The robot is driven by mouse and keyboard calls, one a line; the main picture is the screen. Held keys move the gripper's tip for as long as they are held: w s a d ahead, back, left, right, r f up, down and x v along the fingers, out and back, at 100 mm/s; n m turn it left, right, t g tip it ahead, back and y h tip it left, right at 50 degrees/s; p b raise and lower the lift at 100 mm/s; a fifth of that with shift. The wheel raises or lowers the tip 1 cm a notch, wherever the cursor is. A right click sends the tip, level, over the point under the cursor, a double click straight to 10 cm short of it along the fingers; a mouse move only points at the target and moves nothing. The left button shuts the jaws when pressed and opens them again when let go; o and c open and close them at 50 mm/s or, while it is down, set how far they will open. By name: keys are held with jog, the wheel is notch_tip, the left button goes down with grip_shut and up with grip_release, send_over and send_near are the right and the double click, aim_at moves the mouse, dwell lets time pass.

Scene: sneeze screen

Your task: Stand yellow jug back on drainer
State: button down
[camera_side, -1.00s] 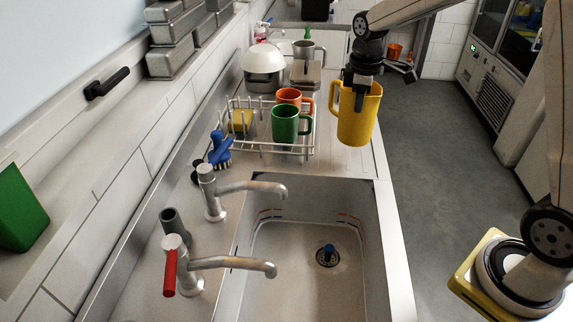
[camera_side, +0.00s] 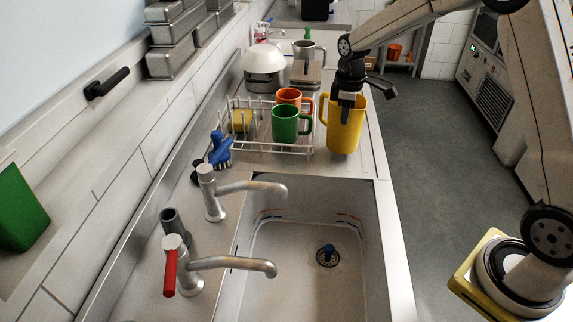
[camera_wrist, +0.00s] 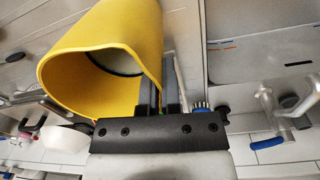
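The yellow jug (camera_side: 345,135) is upright over the ridged drainer (camera_side: 335,168), just right of the white rack in the side view. Its base is at or very near the surface; I cannot tell if it touches. Its handle points left toward the green mug. My gripper (camera_side: 346,103) points down at the jug's rim, with its fingers closed on the jug's wall. In the wrist view the jug (camera_wrist: 110,40) fills the upper left, open mouth toward the camera, its wall running between my fingers (camera_wrist: 160,92). The fingertips are partly hidden by the jug.
The white wire rack (camera_side: 270,150) holds a green mug (camera_side: 285,124), an orange mug (camera_side: 289,97) and a yellow sponge (camera_side: 242,121). A blue brush (camera_side: 219,150) is left of it. The sink (camera_side: 300,270) with two taps lies in front. Behind stand a white-domed item (camera_side: 264,62) and a metal jug (camera_side: 304,50).

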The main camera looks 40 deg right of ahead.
jog(key=shift+f, duration=1.2)
jog(key=c, duration=0.8)
grip_release()
jog(key=shift+f, duration=0.1)
notch_tip(320, 180, up, 12)
jog(key=shift+s+a+r, duration=0.15)
jog(key=s+a+f+m, duration=0.2)
jog(key=s+a+f, duration=0.1)
jog(key=s, duration=0.3)
jog(key=s+a+f+m+t, duration=0.1)
jog(key=s+a+f+m, duration=0.1)
jog(key=s+f, duration=0.3)
jog(key=s+a+f+m+t, duration=0.1)
jog(key=s+a+f+m, duration=0.2)
jog(key=s, duration=0.5)
jog(key=shift+s+a+f, duration=0.25)
jog(key=shift+a+f, duration=0.2)
jog(key=shift+a, duration=0.15)
